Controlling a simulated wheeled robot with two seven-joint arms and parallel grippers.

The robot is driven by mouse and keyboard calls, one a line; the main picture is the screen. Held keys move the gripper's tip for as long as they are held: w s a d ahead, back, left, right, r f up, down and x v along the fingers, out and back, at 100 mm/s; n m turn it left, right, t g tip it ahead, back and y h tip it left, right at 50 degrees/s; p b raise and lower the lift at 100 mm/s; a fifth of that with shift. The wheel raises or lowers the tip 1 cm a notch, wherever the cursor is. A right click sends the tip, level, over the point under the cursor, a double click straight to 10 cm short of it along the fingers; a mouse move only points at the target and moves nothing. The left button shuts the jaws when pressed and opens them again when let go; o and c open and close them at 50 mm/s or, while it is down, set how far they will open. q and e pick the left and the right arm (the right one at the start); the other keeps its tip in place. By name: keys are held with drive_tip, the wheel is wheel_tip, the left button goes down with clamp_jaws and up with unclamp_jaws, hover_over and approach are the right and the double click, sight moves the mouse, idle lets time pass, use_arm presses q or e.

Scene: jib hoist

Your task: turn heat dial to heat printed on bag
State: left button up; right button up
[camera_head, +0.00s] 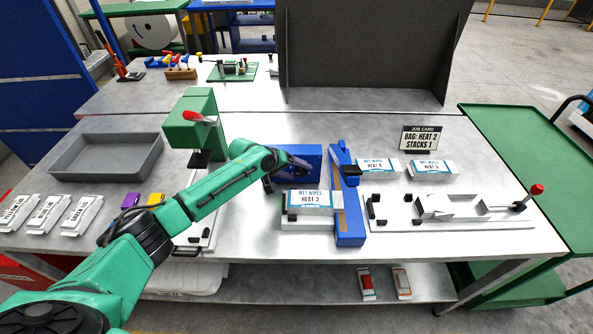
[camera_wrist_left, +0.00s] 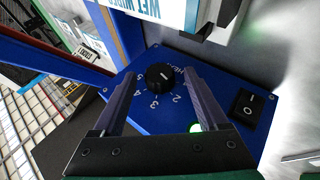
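The black heat dial (camera_wrist_left: 160,77) sits on a blue sealer panel (camera_wrist_left: 140,120) with printed numbers, 2 and 3 on the near side. A light mark shows on the dial; which number it points at is unclear. My left gripper (camera_head: 288,176) is open at the blue sealer (camera_head: 303,153). In the left wrist view its fingers (camera_wrist_left: 155,80) are apart on either side of the dial, with no clear grip on it. A white bag (camera_head: 309,201) printed "WET WIPES HEAT 2" lies at the sealer's front. The job card (camera_head: 421,138) reads "BAG: HEAT 2 STACKS 1". My right gripper is out of view.
Two bags, HEAT 4 (camera_head: 376,166) and another (camera_head: 430,168), lie right of the blue sealing arm (camera_head: 346,195). A grey tray (camera_head: 108,157) and green press (camera_head: 193,120) stand left.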

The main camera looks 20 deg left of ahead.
use_arm(q)
drive_tip(key=b+v, duration=0.2)
drive_tip(key=v, duration=1.2)
drive_tip(key=shift+r, duration=0.2)
drive_tip(key=shift+s, duration=0.1)
